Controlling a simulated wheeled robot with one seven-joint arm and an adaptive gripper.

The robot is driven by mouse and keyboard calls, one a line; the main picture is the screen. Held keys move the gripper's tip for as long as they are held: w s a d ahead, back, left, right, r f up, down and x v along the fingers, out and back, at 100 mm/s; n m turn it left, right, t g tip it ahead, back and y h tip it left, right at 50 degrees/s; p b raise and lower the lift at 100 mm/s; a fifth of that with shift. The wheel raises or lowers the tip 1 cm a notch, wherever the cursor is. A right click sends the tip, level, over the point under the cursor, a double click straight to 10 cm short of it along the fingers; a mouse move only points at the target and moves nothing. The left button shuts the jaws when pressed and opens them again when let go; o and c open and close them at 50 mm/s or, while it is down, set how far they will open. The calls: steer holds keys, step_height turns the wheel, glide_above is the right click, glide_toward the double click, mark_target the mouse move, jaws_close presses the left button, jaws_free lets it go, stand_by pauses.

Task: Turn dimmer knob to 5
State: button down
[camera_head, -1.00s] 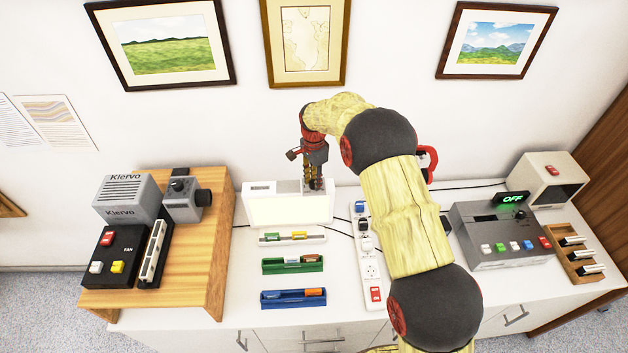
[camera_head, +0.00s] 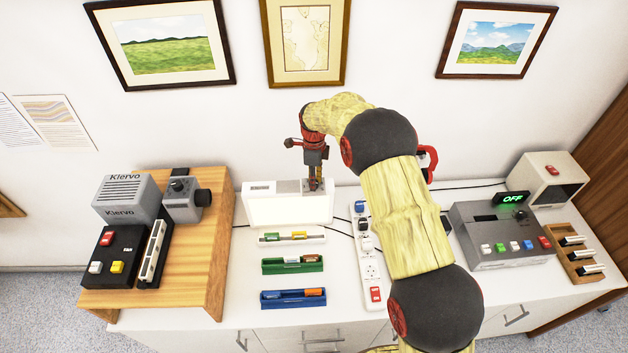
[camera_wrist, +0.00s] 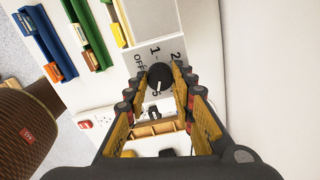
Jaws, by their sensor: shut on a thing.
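The dimmer knob (camera_wrist: 158,72) is black and round with a pale mark, on a grey scale plate (camera_wrist: 152,54) printed OFF, 1, 2 and, lower down, 5. The mark seems to point toward the 5, but I cannot tell exactly. In the wrist view my gripper (camera_wrist: 160,78) has one finger on each side of the knob and is shut on it. In the head view my gripper (camera_head: 314,186) points down at the right part of the light box (camera_head: 260,212) and hides the knob. The panel of the box glows white.
Pen trays (camera_head: 278,264) lie in front of the light box. A power strip (camera_head: 372,270) stands close on its right. A wooden stand (camera_head: 215,240) with devices is at left. A grey control box (camera_head: 470,225) showing OFF is at right.

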steer(key=shift+w+r, duration=0.1)
steer(key=shift+r, duration=0.05)
stand_by(0.3)
steer(key=c, duration=1.5)
jaws_free()
step_height(320, 180, up, 12)
